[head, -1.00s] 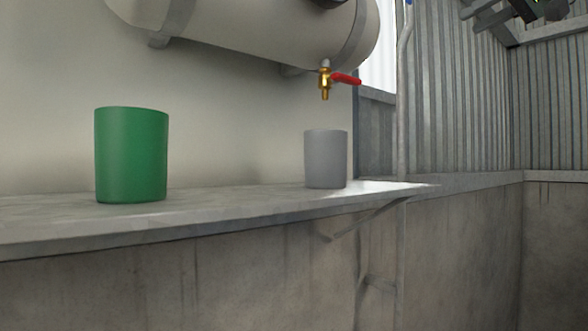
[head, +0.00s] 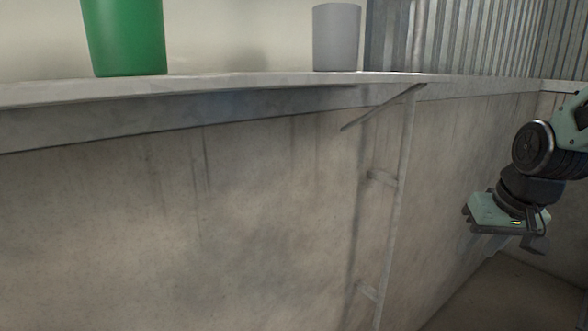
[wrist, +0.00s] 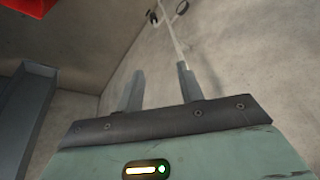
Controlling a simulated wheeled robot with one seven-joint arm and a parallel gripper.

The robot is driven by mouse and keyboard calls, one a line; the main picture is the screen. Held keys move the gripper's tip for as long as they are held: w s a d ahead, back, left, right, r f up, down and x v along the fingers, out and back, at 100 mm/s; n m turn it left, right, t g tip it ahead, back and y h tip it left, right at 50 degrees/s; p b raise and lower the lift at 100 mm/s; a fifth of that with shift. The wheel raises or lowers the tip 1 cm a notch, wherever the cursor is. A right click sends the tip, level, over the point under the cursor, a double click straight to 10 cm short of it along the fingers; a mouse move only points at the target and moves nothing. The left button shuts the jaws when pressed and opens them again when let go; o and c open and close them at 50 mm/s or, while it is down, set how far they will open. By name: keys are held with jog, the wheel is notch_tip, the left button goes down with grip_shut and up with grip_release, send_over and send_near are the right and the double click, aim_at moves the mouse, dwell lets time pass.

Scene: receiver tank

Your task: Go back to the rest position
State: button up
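My gripper (head: 502,232) hangs low at the right in the head view, below the shelf level and in front of the concrete wall. In the wrist view its two fingers (wrist: 160,82) stand apart with only bare concrete showing between them. It is open and empty. The green cup (head: 125,35) stands upright on the shelf (head: 240,88) at the upper left, its top cut off by the frame. The grey cup (head: 337,38) stands upright on the shelf further right. Both cups are well away from my gripper.
The concrete wall (head: 200,220) drops below the shelf, with a bracket (head: 383,106) and a thin upright pipe (head: 399,200). The wrist view shows a grey metal piece (wrist: 25,115) at the left and a red part (wrist: 30,5) at the top left corner.

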jog(key=s+f+g, duration=0.1)
jog(key=s+f, duration=0.5)
jog(key=s, duration=0.3)
jog(key=s+a+r+n+g, duration=0.1)
jog(key=s+a+n, duration=0.3)
jog(key=a, duration=0.5)
jog(key=s+a+r+n+g, duration=0.1)
jog(key=s+a+n, duration=0.3)
jog(key=s+a, duration=0.5)
jog(key=shift+a+n+g, duration=0.3)
jog(key=shift+a+g, duration=0.15)
jog(key=shift+g, duration=0.05)
